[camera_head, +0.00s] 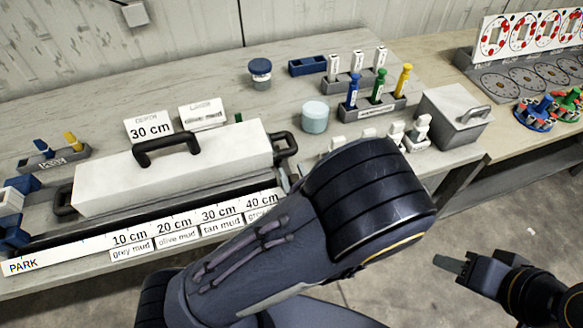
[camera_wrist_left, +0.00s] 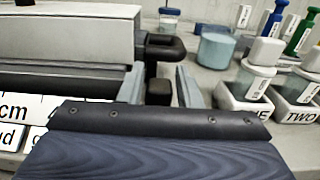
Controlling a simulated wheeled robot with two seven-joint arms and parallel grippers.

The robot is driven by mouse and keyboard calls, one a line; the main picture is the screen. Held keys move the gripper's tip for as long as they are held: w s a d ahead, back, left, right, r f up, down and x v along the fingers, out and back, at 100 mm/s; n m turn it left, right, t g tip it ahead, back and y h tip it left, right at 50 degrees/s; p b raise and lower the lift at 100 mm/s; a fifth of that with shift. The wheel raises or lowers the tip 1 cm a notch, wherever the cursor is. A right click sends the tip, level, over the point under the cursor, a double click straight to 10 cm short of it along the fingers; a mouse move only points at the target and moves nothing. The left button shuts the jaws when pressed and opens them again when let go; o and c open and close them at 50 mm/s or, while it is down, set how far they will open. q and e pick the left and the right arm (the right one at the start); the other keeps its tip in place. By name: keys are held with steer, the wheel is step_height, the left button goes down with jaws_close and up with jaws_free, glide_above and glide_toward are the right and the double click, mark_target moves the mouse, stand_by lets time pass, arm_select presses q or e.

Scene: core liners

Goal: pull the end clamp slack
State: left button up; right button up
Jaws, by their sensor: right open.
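A long white box (camera_head: 175,168) with a black top handle lies on the bench. Black end clamps sit at its right end (camera_head: 285,148) and left end (camera_head: 64,200). In the left wrist view, the right end clamp (camera_wrist_left: 164,47) has a bent black arm and a small black block below it. My left gripper (camera_wrist_left: 160,88) has its two grey fingers on either side of that block, with narrow gaps showing. In the head view my left forearm hides most of this gripper. My right gripper (camera_head: 452,267) is open and empty over the floor, right of the bench.
A ruler strip (camera_head: 90,250) with mud labels runs along the bench front. A pale blue jar (camera_head: 315,117), a rack of colored markers (camera_head: 372,108) and small white-capped jars (camera_head: 397,133) stand right of the box. A grey lidded case (camera_head: 455,115) stands at the bench's right end.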

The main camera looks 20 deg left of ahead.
arm_select(q)
steer(key=shift+w+a, duration=0.4)
steer(key=shift+w, duration=0.15)
jaws_close()
steer(key=shift+w+d, duration=0.45)
steer(key=shift+d, duration=0.3)
steer(key=shift+w+d, duration=0.4)
steer(key=shift+d, duration=0.3)
jaws_free()
steer(key=shift+w+d, duration=0.1)
